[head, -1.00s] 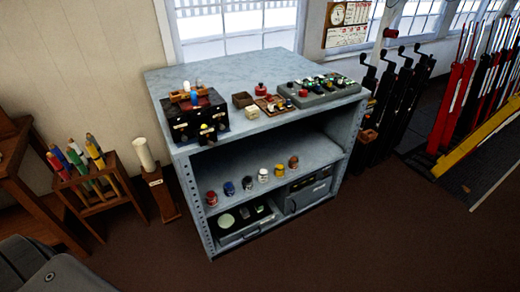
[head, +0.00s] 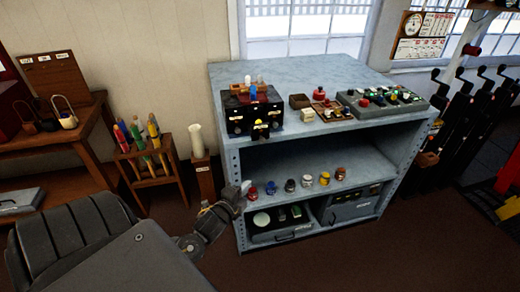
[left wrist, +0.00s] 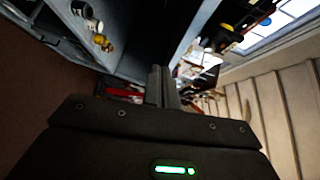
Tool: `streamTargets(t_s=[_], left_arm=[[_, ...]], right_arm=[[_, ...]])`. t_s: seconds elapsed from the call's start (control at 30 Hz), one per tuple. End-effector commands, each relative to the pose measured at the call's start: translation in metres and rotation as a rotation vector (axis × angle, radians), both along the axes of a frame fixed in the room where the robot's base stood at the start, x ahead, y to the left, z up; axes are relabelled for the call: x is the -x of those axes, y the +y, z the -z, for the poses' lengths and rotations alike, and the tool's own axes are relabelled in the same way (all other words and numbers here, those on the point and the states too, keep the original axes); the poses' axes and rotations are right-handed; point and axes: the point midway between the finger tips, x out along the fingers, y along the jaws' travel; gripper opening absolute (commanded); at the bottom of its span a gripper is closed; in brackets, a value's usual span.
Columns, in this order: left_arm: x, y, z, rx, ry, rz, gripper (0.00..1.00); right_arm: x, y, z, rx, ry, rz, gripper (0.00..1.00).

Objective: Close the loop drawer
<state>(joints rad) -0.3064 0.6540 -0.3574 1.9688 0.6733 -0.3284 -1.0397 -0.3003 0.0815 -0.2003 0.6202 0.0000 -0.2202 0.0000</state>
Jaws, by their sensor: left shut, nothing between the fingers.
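The grey metal shelf unit (head: 300,73) has two drawer units in its bottom bay. The left one (head: 283,236) looks pulled open, with a pale round disc (head: 261,219) and small items showing inside. The right one (head: 350,212) has a grey front with a handle and looks shut. I cannot read which is labelled loop. My left gripper (head: 242,190) is shut and empty, in front of the unit's left upright, above and left of the open drawer. In the left wrist view the closed fingers (left wrist: 161,86) point towards the shelving. My right gripper is not in view.
Several small jars (head: 290,185) line the middle shelf. A black box (head: 252,112) and a button panel (head: 385,102) stand on top. A wooden rack of coloured sticks (head: 150,165) stands left. Black levers (head: 455,115) stand right. Floor before the unit is clear.

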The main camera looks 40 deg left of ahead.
Motion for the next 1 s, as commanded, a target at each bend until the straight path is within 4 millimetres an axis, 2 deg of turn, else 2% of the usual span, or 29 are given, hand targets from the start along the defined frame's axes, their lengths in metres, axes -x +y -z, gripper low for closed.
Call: streamTargets(t_s=[0.03, 0.1, 0.23, 0.43, 0.57, 1.0], left_arm=[[-0.001, -0.005, -0.026, -0.029, -0.039, 0.022, 0.0], [0.0, -0.01, -0.053, -0.062, -0.078, 0.037, 0.0], [0.003, -0.014, -0.08, -0.094, -0.117, 0.05, 0.0], [0.002, -0.015, -0.086, -0.101, -0.126, 0.051, 0.0], [-0.009, -0.013, -0.086, -0.102, -0.126, 0.052, 0.0], [-0.094, 0.003, -0.088, -0.102, -0.127, 0.05, 0.0]], right_arm=[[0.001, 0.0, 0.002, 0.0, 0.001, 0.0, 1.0], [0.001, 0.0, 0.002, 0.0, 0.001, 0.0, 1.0], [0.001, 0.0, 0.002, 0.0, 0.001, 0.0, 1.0], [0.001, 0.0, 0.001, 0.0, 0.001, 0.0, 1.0], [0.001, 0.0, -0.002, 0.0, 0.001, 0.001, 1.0], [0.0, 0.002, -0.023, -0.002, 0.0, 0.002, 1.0]])
